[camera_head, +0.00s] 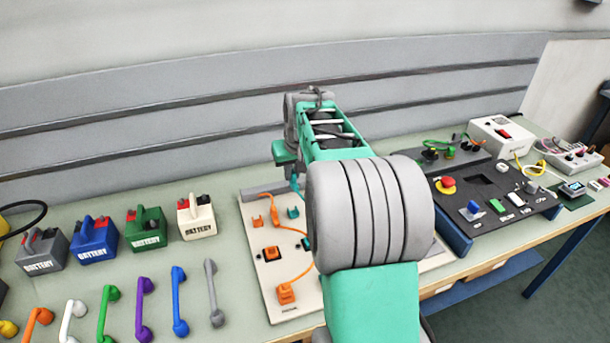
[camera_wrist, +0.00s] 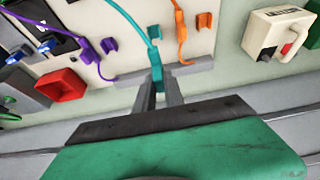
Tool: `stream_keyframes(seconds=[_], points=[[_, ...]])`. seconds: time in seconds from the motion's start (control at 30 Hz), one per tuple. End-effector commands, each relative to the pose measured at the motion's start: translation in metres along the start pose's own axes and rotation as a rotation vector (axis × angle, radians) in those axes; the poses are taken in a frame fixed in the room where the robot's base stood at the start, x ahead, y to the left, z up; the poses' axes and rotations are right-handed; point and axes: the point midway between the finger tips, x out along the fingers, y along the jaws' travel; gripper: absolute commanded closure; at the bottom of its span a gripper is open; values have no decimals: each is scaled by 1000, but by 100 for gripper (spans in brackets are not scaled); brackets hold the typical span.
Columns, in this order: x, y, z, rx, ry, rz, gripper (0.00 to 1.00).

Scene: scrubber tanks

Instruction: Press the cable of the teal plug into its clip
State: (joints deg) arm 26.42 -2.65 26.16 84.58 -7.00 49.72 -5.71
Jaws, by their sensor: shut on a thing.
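My gripper (camera_wrist: 158,88) is shut on the teal plug (camera_wrist: 156,66), which shows between the fingers in the wrist view. The teal cable (camera_wrist: 128,18) runs from the plug toward the upper left of that view. The teal clip (camera_wrist: 155,31) stands on the pale board just right of the cable. I cannot tell if cable and clip touch. In the head view the teal clip (camera_head: 293,212) sits near the board's far edge, left of my arm. My arm hides much of the board (camera_head: 258,222) and the fingertips there.
An orange clip (camera_wrist: 204,20) and orange cable (camera_wrist: 180,22) lie on one side, a purple clip (camera_wrist: 110,43) and purple cable (camera_wrist: 87,52) on the other. A grey rail (camera_wrist: 195,67) runs along the board's edge. A white battery (camera_head: 197,217) stands left of the board.

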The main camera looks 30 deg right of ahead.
Motion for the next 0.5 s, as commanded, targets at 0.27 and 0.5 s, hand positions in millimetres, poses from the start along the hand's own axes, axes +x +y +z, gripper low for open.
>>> stream_keyframes(seconds=[0.27, 0.5], points=[[0, -1, -3, 0, 4, 1, 100], [4, -1, -1, 0, 4, 0, 100]])
